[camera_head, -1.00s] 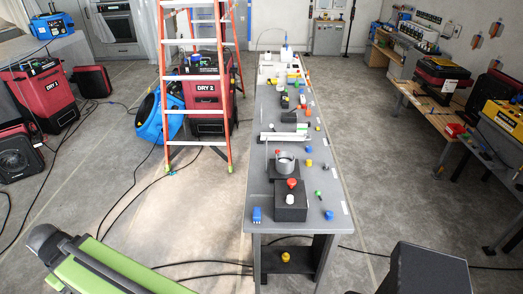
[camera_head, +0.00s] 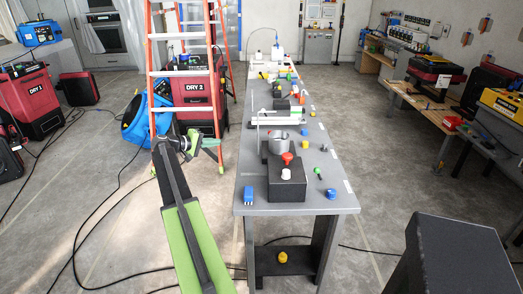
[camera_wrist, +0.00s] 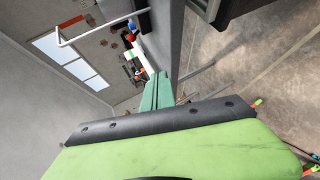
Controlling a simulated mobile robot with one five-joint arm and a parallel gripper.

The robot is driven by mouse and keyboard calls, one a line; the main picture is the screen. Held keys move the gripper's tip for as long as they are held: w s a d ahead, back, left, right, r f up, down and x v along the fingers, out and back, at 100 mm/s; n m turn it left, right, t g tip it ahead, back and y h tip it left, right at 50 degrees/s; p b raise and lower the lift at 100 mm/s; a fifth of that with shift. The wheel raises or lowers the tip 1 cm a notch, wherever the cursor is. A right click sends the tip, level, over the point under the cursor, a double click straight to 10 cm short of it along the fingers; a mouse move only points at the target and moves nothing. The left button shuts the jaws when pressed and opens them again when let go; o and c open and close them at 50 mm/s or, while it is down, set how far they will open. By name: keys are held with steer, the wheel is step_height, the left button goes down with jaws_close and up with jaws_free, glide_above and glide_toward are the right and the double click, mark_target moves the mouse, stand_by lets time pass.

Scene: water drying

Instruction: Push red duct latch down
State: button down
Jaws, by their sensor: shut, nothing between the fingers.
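A red knob-like piece (camera_head: 287,157), which looks like the red duct latch, sits at the back of a black box (camera_head: 287,190) near the front end of the grey bench (camera_head: 225,207). A grey cylinder, likely the duct (camera_head: 278,144), stands just behind it. A white knob (camera_head: 286,174) is on the box in front of the red piece. My gripper (camera_head: 213,146) is left of the bench and well apart from the latch. Its teal fingers also show in the wrist view (camera_wrist: 158,92), shut and empty.
A blue block (camera_head: 249,195) and a blue knob (camera_head: 331,194) lie on the bench beside the box. Cables cross the floor to the left.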

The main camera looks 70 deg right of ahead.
steer(key=s+d+b, duration=0.1)
steer(key=s+d, duration=0.2)
steer(key=d, duration=0.2)
steer(key=s+d+g+b, duration=0.1)
steer(key=s+d, duration=0.3)
steer(key=d, duration=0.1)
steer(key=s+d+g+h+b, duration=0.1)
steer(key=s+d, duration=0.3)
steer(key=d, duration=0.2)
steer(key=shift+f+m, duration=0.3)
steer(key=shift+m, duration=0.1)
steer(key=s, duration=0.2)
steer(key=s+d, duration=0.1)
steer(key=s, duration=0.1)
steer(key=shift+f, duration=0.3)
